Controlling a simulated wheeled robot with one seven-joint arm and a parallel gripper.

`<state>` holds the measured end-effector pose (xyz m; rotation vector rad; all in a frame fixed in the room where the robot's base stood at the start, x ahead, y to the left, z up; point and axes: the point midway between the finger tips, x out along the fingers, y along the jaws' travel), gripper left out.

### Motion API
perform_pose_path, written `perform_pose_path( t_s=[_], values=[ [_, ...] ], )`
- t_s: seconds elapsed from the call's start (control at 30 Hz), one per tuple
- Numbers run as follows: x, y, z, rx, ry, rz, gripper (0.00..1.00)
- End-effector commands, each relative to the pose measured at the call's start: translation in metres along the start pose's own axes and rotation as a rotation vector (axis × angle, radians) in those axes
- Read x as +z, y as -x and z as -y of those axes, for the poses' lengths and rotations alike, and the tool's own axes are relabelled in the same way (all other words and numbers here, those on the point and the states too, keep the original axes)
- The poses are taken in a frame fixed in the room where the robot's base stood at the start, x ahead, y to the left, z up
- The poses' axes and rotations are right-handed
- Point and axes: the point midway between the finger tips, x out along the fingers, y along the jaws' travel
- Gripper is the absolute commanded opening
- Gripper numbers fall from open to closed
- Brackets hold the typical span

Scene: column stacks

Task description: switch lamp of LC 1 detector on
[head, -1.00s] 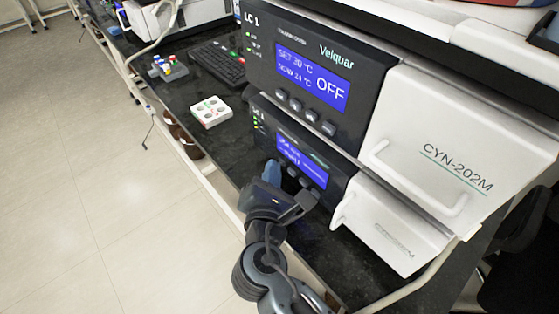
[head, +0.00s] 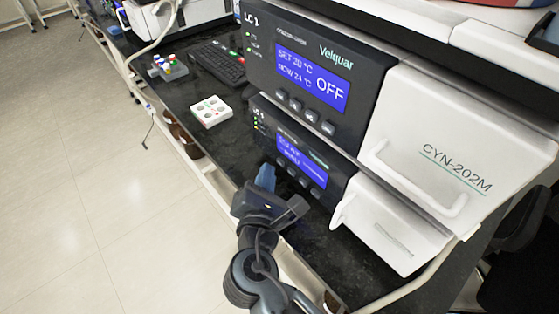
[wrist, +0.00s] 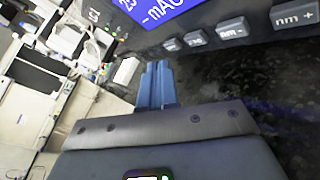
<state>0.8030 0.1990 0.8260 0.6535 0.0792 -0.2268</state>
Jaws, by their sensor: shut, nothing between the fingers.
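The LC 1 detector is the lower dark unit (head: 335,187) of the stack, with a lit blue screen (head: 302,160). Its small text is hard to read in the head view. A row of grey buttons sits under the screen; the wrist view shows the "nm +" button (wrist: 294,14) and the "nm -" button (wrist: 232,28), with two more to their left. Small indicator lights (head: 258,120) glow at the panel's left. My gripper (head: 265,177) is shut and empty, its blue fingers in front of and apart from the panel. The fingertips (wrist: 157,68) show below the buttons in the wrist view.
White doors with handles (head: 425,190) stick out at the right. A white vial block (head: 211,111), a keyboard (head: 218,62) and a grey rack (head: 168,68) stand on the dark bench to the left.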

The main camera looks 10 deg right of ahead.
Motion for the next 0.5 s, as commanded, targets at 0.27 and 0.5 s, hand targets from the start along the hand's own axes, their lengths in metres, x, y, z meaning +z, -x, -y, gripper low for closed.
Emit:
perform_pose_path(
  t_s=[0.27, 0.5],
  values=[
    [-0.007, 0.010, -0.008, 0.002, -0.001, -0.002, 0.00],
    [-0.018, 0.025, -0.019, 0.002, 0.000, -0.002, 0.00]
  ],
)
